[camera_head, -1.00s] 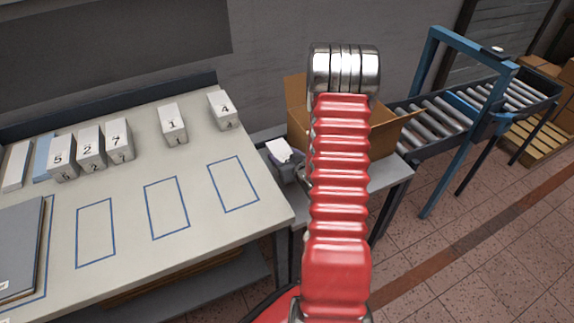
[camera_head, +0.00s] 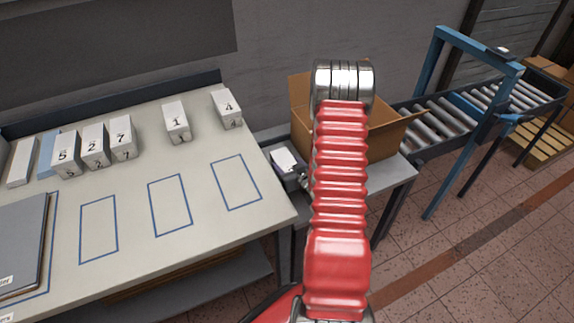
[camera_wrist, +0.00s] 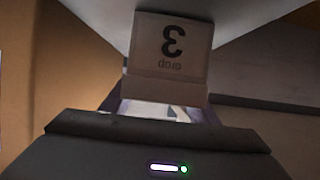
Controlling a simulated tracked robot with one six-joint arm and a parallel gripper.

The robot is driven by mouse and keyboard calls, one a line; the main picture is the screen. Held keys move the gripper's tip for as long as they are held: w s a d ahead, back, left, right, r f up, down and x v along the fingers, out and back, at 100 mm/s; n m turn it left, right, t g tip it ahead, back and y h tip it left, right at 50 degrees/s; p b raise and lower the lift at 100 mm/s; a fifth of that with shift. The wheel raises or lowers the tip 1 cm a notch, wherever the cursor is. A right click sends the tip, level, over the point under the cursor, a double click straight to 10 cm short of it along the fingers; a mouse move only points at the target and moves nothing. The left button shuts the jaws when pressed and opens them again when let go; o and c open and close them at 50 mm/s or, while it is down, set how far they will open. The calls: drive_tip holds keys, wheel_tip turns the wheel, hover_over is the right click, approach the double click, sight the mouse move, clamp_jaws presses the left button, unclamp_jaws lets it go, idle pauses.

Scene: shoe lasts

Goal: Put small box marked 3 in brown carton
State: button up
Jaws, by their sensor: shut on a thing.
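The small box marked 3 (camera_wrist: 170,50) is in front of my gripper (camera_wrist: 168,82) in the wrist view, with its number upside down and smaller lettering below it. My gripper is shut on this box. A brown surface, probably the carton, fills the left of the wrist view.
The left table (camera_head: 135,190) carries several numbered white boxes and blue outlines. A roller conveyor (camera_head: 440,125) with a blue frame stands right of the carton.

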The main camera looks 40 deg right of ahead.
drive_tip(key=shift+f, duration=0.1)
drive_tip(key=o, duration=1.1)
drive_tip(key=shift+o, duration=0.2)
drive_tip(key=v, duration=1.2)
drive_tip(key=shift+o, duration=0.6)
